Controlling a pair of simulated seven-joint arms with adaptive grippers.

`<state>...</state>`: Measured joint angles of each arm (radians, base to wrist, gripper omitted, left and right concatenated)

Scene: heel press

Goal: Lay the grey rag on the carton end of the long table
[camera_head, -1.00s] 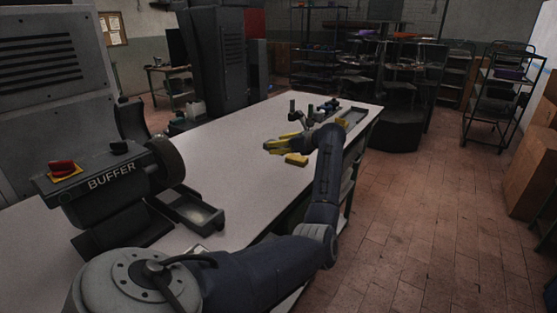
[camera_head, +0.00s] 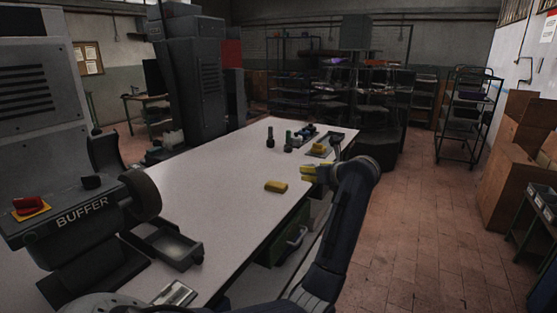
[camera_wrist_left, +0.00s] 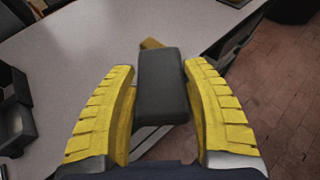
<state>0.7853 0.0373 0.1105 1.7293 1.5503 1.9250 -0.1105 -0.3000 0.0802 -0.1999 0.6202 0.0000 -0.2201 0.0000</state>
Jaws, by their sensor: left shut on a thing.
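My left gripper (camera_head: 318,173) is over the right long edge of the white long table (camera_head: 225,195), beside a yellow block. In the left wrist view its yellow fingers (camera_wrist_left: 160,108) are shut on a dark grey, block-shaped pad (camera_wrist_left: 161,85), which I take to be the grey rag. The pad looks stiff, with rounded edges. It is held above the table's edge; the exact height cannot be told. In the head view the pad is not clear. My right gripper is not in view.
The yellow block (camera_head: 276,187) lies near the right edge. Small dark bottles (camera_head: 270,138) and a tray stand at the far end. A buffer machine (camera_head: 85,215) and dark tray (camera_head: 165,243) occupy the near left. Brown cartons (camera_head: 508,165) are stacked right, across open floor. The table's middle is clear.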

